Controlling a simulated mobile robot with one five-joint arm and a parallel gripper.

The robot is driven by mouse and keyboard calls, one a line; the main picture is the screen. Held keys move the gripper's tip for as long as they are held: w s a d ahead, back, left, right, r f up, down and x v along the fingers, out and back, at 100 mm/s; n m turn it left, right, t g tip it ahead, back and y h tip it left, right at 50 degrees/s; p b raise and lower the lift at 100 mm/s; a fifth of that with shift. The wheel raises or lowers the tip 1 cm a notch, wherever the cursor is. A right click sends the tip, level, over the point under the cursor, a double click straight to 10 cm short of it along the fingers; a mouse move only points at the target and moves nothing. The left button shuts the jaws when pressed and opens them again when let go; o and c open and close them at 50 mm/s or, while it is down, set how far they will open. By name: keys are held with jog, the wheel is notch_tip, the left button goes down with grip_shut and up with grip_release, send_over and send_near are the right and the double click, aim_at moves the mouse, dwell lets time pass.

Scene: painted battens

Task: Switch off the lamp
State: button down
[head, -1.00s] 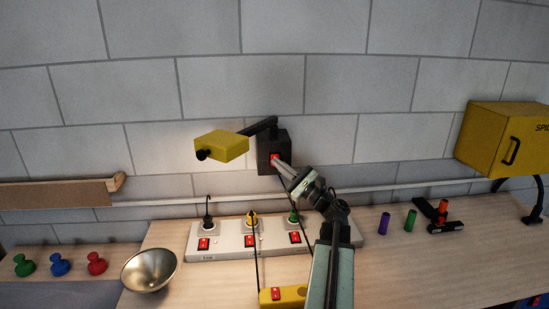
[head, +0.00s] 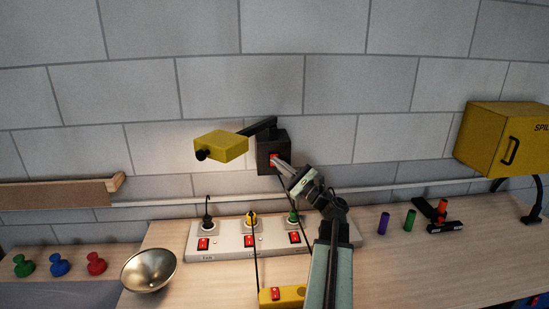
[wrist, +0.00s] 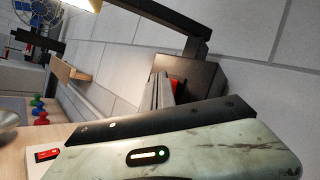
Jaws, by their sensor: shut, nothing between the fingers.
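The lamp has a yellow head (head: 221,146) on a black arm, fixed to a black wall box (head: 270,141). The wall below the head is brightly lit, and a bright part of the lamp (wrist: 85,4) shows in the wrist view. A red switch (head: 273,158) is on the front of the box; it shows partly in the wrist view (wrist: 174,85) behind my fingers. My gripper (head: 280,163) is shut and empty, its fingertips at the switch. I cannot tell whether they touch it.
A white power strip (head: 223,239) with several red switches and plugs stands on the bench below. A metal bowl (head: 149,270) is at left front. A yellow cabinet (head: 498,140) is at right. A dark cable hangs from the wall box near my arm.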

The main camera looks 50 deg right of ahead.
jog(key=shift+w+d, duration=0.25)
dwell(0.5)
jog(key=shift+s+a, duration=0.5)
jog(key=shift+s, duration=0.1)
jog(key=s+a, duration=0.3)
jog(key=shift+s+a+f+b, duration=0.1)
jog(key=shift+s+f+b, duration=0.25)
jog(key=shift+s, duration=0.05)
dwell(0.7)
